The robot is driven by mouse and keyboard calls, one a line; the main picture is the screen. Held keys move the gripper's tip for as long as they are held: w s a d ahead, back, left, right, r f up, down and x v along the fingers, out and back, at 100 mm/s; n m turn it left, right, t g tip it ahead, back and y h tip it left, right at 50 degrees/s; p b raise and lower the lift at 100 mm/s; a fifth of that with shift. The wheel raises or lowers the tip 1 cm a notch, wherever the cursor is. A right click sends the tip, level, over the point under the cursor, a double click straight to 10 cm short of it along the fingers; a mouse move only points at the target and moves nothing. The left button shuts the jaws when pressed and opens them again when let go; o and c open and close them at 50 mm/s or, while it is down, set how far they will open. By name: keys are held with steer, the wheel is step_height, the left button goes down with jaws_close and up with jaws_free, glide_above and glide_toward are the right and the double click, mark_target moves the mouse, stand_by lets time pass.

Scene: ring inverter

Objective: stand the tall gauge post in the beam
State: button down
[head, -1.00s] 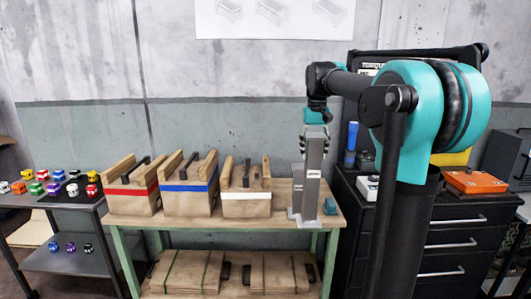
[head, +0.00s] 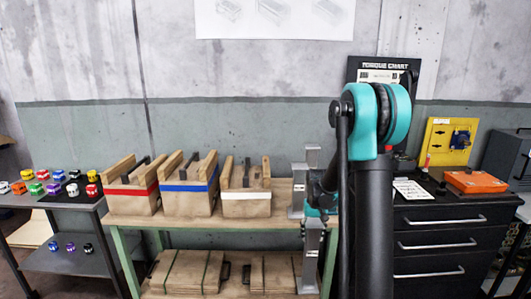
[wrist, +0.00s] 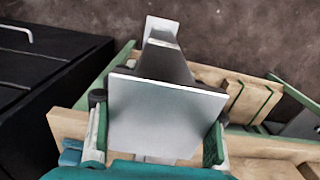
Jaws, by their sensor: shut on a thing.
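My gripper (head: 314,220) is shut around the upper end of a grey metal post (head: 309,262) and holds it upright in front of the table's right end. In the wrist view the post's square top plate (wrist: 165,112) sits between the gripper's fingers (wrist: 155,140); its shaft runs down to a small foot plate (wrist: 162,28) over the floor. Other grey metal post parts (head: 312,155) stand on the table behind my arm, partly hidden. Three wooden blocks with red (head: 130,190), blue (head: 187,186) and white (head: 246,194) stripes stand left; I cannot tell which thing is the beam.
The wooden table (head: 180,222) has a green frame and strapped boards (head: 185,272) on its lower shelf. A black drawer cabinet (head: 450,240) stands close right. A cart with coloured parts (head: 45,190) is left. Bare floor (wrist: 250,35) lies in front.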

mark_target(313, 247)
steer(key=f, duration=0.6)
steer(key=shift+d+f, duration=0.2)
steer(key=shift+f, duration=0.15)
